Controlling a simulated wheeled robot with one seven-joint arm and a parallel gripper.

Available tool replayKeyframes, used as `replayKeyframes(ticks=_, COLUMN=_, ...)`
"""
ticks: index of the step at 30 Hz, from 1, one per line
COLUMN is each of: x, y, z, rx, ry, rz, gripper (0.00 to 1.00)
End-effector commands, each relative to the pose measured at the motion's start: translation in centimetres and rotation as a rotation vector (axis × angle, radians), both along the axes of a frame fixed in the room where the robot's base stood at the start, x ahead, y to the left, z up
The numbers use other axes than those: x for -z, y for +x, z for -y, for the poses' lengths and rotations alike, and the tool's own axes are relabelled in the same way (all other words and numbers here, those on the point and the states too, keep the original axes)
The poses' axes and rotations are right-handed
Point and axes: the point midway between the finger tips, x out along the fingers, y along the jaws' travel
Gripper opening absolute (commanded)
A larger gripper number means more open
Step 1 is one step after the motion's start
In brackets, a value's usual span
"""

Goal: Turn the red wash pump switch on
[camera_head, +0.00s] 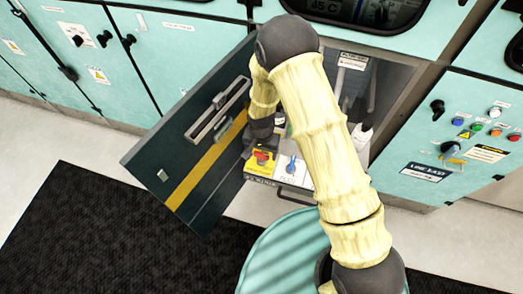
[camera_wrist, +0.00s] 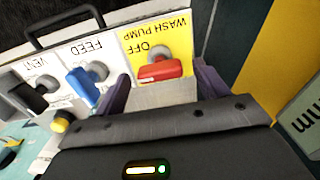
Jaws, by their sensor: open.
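The red wash pump switch (camera_wrist: 160,72) sits on a yellow plate (camera_wrist: 176,36) marked WASH PUMP and OFF, which reads upside down in the wrist view. Its red handle lies roughly crosswise in that view. In the head view the red switch (camera_head: 262,157) is on the panel inside the open cabinet. My gripper (camera_wrist: 162,78) is open, with one dark finger on each side of the red handle. I cannot tell whether either finger touches it.
The blue FEED switch (camera_wrist: 84,84) is close beside my left finger, with the black VENT switch (camera_wrist: 32,90) farther left. The open cabinet door (camera_head: 190,140) stands left of my arm. A control panel (camera_head: 470,130) with buttons is at right.

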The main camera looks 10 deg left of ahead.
Motion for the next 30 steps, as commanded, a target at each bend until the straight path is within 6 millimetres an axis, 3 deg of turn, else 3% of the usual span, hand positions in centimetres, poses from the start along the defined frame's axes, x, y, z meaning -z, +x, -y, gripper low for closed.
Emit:
replayKeyframes(ticks=3, x=-0.01, y=0.00, z=0.00, rx=0.000, ry=0.000, rz=0.000, gripper=0.69)
replayKeyframes(ticks=9, x=-0.03, y=0.00, z=0.00, rx=0.000, ry=0.000, rz=0.000, gripper=0.30)
replayKeyframes(ticks=10, x=-0.03, y=0.00, z=0.00, rx=0.000, ry=0.000, rz=0.000, gripper=0.28)
replayKeyframes(ticks=20, x=-0.03, y=0.00, z=0.00, rx=-0.029, ry=0.000, rz=0.000, gripper=0.28)
replayKeyframes(ticks=30, x=0.03, y=-0.04, z=-0.01, rx=-0.198, ry=0.000, rz=-0.001, gripper=0.28)
